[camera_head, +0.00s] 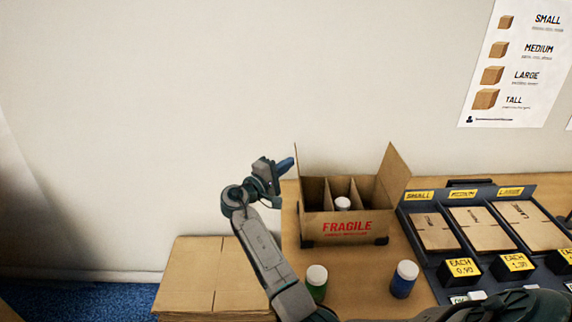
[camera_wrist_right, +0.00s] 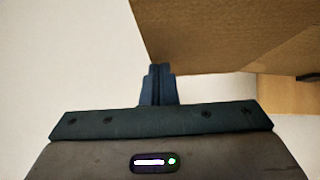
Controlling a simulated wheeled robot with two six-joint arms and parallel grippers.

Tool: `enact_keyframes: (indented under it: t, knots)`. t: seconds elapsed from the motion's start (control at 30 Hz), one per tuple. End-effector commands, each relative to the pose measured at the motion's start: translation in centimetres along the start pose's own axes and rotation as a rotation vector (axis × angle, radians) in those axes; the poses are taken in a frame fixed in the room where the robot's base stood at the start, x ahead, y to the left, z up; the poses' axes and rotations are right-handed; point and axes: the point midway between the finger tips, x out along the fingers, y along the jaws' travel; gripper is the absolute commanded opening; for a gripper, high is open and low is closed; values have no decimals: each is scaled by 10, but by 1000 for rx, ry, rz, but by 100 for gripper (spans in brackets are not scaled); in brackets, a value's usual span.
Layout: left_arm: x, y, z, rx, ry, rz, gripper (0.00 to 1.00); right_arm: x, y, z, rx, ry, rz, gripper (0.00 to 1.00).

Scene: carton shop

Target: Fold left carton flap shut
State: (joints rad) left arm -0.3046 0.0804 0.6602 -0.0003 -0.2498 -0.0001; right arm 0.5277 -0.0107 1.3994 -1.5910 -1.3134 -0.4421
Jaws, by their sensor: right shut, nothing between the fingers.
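The open carton (camera_head: 318,229) stands on the table with FRAGILE in red on its front. Its left flap (camera_head: 298,172) stands up, seen almost edge-on. Its right flap (camera_head: 393,175) stands up and leans outward. Inside are cardboard dividers (camera_head: 341,187) and one white-capped bottle (camera_head: 342,203). My right gripper (camera_head: 287,165) is shut and empty, just left of the left flap. In the right wrist view the shut fingers (camera_wrist_right: 160,72) are by the lower edge of a brown cardboard panel (camera_wrist_right: 230,35); I cannot tell if they touch it. My left gripper is out of view.
Two white-capped bottles, one green (camera_head: 317,279) and one blue (camera_head: 404,279), stand in front of the carton. A dark tray (camera_head: 449,214) of flat cartons is at the right. Flat cardboard (camera_head: 186,272) is stacked at the left. The wall is behind.

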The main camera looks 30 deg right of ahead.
Motion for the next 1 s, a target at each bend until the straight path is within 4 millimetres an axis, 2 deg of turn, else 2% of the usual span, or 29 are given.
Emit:
enact_keyframes:
  t: [0.47, 0.7, 1.0]
  knots:
    - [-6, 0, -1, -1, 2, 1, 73, 11, 6, 11, 86, -1, -83, 0]
    - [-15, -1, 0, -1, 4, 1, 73, 30, 9, 30, 226, -1, -221, 0]
    - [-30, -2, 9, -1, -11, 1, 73, 55, 2, 55, 426, -1, -423, 0]
